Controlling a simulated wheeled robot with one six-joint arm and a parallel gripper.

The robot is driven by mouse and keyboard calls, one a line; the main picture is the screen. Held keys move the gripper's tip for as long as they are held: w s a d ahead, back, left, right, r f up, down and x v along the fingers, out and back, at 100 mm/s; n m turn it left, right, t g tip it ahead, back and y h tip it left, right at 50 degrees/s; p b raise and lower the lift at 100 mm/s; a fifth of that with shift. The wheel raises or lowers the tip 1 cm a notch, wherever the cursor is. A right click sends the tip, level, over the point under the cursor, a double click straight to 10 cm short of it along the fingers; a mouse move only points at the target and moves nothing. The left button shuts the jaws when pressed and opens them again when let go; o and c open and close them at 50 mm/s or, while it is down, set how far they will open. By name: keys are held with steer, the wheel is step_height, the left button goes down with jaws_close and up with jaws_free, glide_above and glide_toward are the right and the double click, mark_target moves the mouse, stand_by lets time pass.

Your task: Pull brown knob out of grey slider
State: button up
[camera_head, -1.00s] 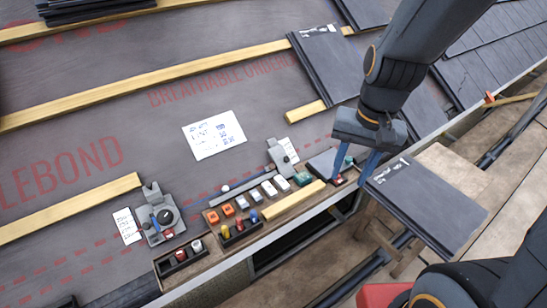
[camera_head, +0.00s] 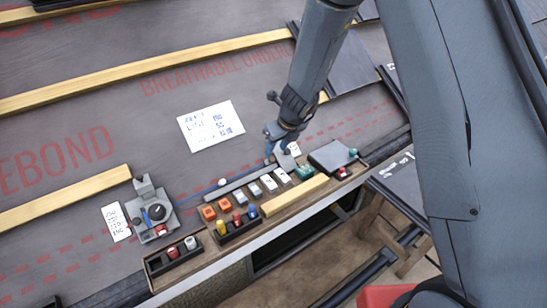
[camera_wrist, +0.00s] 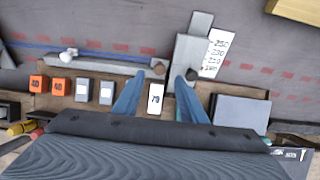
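The grey slider (camera_wrist: 191,52) is an upright grey block beside a white written card; in the head view it shows partly behind my gripper (camera_head: 284,160). Two small dark brownish round knobs show near it in the wrist view. One knob (camera_wrist: 158,67) is at the right end of the long grey rail, between my fingertips. The other (camera_wrist: 191,74) is on the slider's lower part, close to the right fingertip. I cannot tell whether either is touched. My gripper (camera_wrist: 160,82) points down with its blue fingers apart and nothing held.
A grey rail (camera_wrist: 110,61) with a white knob (camera_wrist: 68,55) runs left of the slider. A wooden tray (camera_head: 205,252) holds orange, white and green blocks. A dark flat box (camera_wrist: 240,112) lies to the right. Another grey device (camera_head: 153,205) stands at left.

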mark_target(272, 158)
steer(key=b+x, duration=0.2)
steer(key=x, duration=0.4)
jaws_close()
